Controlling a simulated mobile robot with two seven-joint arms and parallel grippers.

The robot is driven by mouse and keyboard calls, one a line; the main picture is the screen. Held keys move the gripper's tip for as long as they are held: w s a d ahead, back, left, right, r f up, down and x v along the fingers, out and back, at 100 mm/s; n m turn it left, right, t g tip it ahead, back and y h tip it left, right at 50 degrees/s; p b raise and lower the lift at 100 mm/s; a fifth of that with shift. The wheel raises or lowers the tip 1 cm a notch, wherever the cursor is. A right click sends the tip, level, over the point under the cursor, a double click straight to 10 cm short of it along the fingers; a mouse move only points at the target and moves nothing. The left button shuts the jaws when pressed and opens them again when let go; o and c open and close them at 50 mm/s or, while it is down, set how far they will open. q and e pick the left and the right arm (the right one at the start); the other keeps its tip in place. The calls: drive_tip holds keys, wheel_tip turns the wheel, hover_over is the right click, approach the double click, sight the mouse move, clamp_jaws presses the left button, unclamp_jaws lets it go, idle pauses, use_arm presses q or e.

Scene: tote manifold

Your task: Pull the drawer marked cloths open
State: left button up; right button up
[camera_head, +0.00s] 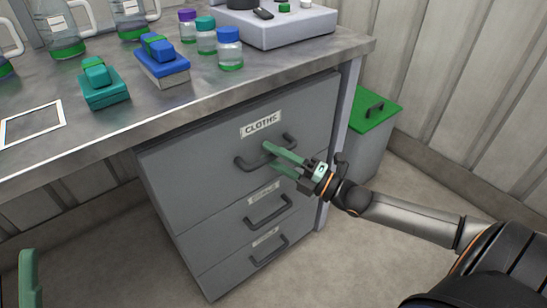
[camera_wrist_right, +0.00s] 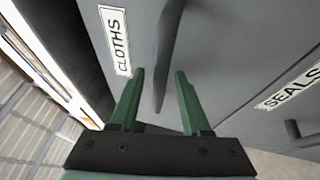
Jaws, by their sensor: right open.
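The grey drawer marked CLOTHS (camera_head: 195,158) is the top one of a cabinet under the bench and looks shut. Its label (camera_head: 261,124) also shows in the wrist view (camera_wrist_right: 117,40). Its dark bar handle (camera_head: 246,163) is partly hidden by my right gripper (camera_head: 268,154). In the wrist view the handle (camera_wrist_right: 167,55) runs between the two green fingers of the right gripper (camera_wrist_right: 160,74), which is open with gaps on both sides. One green finger of my left gripper (camera_head: 28,276) shows at the lower left, away from the cabinet.
Two lower drawers have handles (camera_head: 268,209) of the same kind; one label in the wrist view reads SEALS (camera_wrist_right: 290,90). The metal bench top (camera_head: 215,88) above carries bottles, jugs and blocks. A bin with a green lid (camera_head: 372,108) stands right of the cabinet.

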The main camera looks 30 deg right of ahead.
drive_tip(key=shift+c, duration=0.4)
clamp_jaws()
idle(1.0)
